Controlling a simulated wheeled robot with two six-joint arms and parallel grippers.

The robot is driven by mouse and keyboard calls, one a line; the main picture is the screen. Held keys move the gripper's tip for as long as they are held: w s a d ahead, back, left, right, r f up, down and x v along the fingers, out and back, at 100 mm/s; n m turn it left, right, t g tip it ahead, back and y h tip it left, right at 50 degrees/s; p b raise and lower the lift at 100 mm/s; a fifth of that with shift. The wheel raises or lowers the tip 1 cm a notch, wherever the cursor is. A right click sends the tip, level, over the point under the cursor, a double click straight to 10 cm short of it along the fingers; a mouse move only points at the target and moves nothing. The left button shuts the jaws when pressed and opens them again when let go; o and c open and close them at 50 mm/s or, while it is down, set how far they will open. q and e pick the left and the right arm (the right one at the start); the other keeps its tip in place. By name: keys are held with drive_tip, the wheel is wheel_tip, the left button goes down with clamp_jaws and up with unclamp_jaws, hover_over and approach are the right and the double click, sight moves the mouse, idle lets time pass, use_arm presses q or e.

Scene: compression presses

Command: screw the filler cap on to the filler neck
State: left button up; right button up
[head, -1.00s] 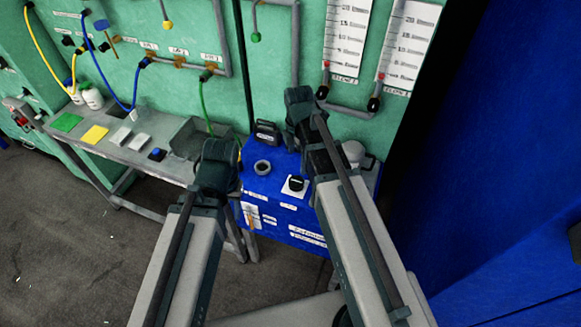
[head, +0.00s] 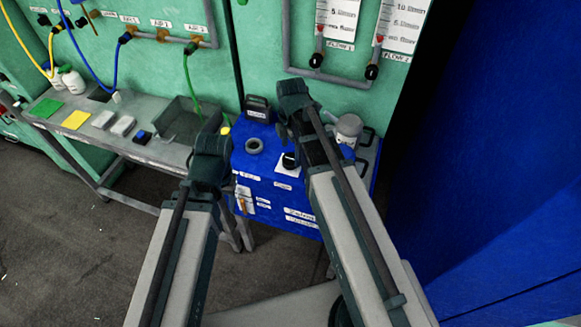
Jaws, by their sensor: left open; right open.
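On the blue cabinet (head: 240,160) a round grey ring (head: 254,146) with a darker middle stands upright; it looks like the filler neck. A black round piece (head: 290,160) sits on a white square plate to its right; I cannot tell whether it is the filler cap or a knob. My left gripper (head: 213,138) is open and appears left of the ring. My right gripper (head: 292,97) is open and appears above and right of the ring, partly covering the cabinet top. Neither gripper visibly holds anything; their fingertips are hard to make out.
A black container (head: 258,108) stands behind the ring. A grey-white vessel (head: 348,128) stands at the right of the cabinet. A grey bench (head: 160,152) with a sink, small blocks and coloured pads lies left. Pipes (head: 338,76) run along the green wall.

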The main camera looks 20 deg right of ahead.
sight(291, 158)
drive_tip(key=f+b, duration=0.5)
drive_tip(key=shift+w+f, duration=0.2)
drive_tip(key=shift+r, duration=0.1)
drive_tip(key=shift+c, duration=0.3)
